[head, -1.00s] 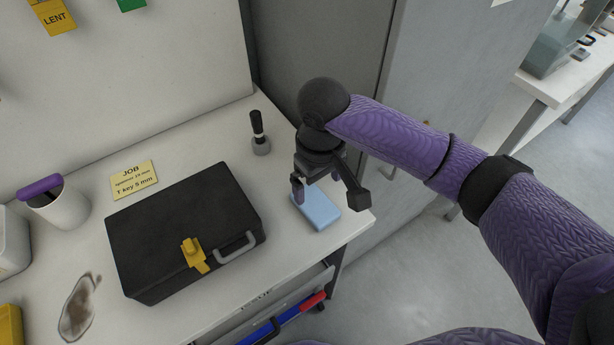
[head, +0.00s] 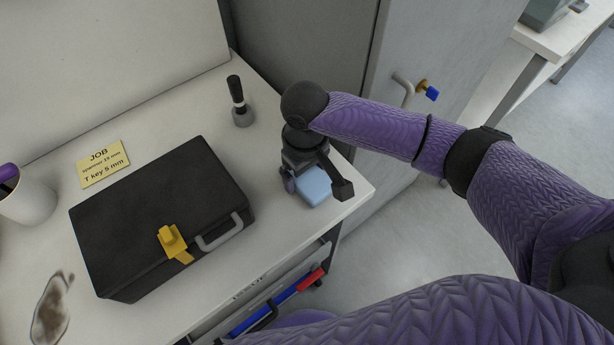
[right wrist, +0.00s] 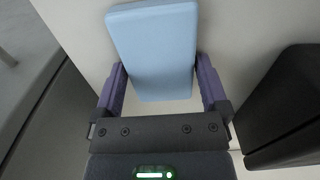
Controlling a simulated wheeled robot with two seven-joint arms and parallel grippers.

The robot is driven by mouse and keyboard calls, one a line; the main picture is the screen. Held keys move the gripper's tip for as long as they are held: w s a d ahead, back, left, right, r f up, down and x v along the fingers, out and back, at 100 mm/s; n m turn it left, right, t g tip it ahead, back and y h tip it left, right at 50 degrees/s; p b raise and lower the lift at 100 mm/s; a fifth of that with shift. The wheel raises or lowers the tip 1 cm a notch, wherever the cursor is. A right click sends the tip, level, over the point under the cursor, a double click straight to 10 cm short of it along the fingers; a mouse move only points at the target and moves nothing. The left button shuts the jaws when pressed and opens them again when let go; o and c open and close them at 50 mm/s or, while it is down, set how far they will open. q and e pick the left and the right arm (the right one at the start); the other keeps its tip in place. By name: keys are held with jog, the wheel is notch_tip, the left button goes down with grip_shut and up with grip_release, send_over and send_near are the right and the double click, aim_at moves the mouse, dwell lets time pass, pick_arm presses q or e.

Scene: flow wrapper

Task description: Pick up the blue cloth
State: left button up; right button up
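The blue cloth (head: 314,184) is a folded, flat block on the white worktop near its right front corner. My right gripper (head: 315,187) is down over it, with one finger on each side. In the right wrist view the cloth (right wrist: 153,45) lies slightly tilted between the two fingers of the right gripper (right wrist: 159,62) and reaches past their tips. The fingers are apart, with narrow gaps showing beside the cloth. In the head view the gripper hides part of the cloth. My left gripper is not in view.
A black case (head: 165,205) with a yellow latch stands left of the cloth. A grey cabinet (head: 400,60) adjoins the worktop (head: 140,290) on the right. A stain (head: 50,312) and a JOB card (head: 103,163) lie left.

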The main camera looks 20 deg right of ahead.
jog(key=c, duration=0.7)
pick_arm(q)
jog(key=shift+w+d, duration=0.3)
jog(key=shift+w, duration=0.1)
pick_arm(e)
jog(key=shift+c, duration=0.2)
jog(key=shift+r, duration=0.25)
pick_arm(q)
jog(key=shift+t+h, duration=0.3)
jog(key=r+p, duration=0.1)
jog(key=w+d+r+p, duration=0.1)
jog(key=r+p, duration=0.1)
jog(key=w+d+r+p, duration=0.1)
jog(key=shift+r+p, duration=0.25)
jog(key=shift+p, duration=0.05)
pick_arm(e)
notch_tip(320, 180, up, 10)
jog(key=shift+f, duration=0.2)
